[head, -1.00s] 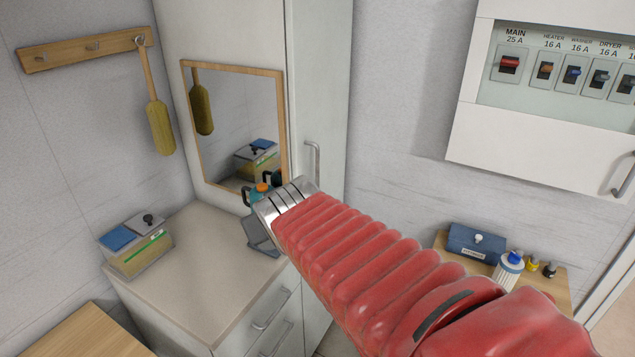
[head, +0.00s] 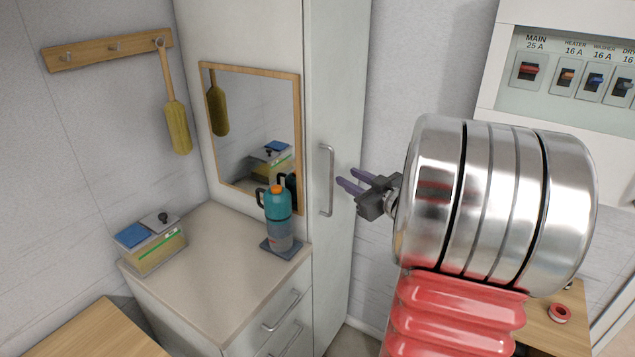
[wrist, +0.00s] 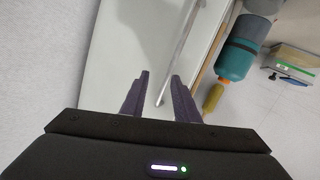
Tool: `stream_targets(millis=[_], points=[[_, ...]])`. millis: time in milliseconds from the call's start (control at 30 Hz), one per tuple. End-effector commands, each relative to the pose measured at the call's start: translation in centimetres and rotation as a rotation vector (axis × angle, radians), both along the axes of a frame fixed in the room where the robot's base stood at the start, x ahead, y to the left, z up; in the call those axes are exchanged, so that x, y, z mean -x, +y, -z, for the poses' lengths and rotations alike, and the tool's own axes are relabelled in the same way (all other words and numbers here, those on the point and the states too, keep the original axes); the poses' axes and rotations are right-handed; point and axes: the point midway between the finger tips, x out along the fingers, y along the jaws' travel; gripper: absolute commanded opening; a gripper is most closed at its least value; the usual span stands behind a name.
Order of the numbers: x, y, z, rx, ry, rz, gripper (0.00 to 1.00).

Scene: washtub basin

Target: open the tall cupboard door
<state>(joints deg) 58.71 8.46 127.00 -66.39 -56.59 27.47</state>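The tall cupboard door (head: 338,95) is a pale narrow panel right of the mirror, and it looks closed. Its vertical metal bar handle (head: 327,180) is on the door's left side. My gripper (head: 346,180) is just right of the handle in the head view, its two purple fingers apart and pointing at it. In the wrist view my gripper (wrist: 160,82) is open with nothing between the fingertips. The handle (wrist: 177,55) runs slantwise beyond the fingertips there, apart from them as far as I can tell.
A teal bottle (head: 278,215) stands on the counter (head: 215,250) left of the door, beside the mirror (head: 250,130). A clear box (head: 150,243) sits further left. A breaker panel (head: 570,80) hangs at upper right. A wooden shelf (head: 545,335) is at lower right.

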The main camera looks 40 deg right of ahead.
Motion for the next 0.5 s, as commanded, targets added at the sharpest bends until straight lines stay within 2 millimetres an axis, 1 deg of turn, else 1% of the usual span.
stream_targets(millis=[33,100,300,400,500], points=[[1.1,-0.9,1.0,-0.025,-0.015,-0.025,0.28],[2.4,-1.3,1.9,-0.062,-0.043,-0.074,0.28],[6.7,-1.8,3.7,-0.174,-0.118,-0.203,0.28],[8.1,-1.6,4.1,-0.211,-0.144,-0.244,0.28],[8.8,-1.6,4.2,-0.228,-0.156,-0.263,0.28]])
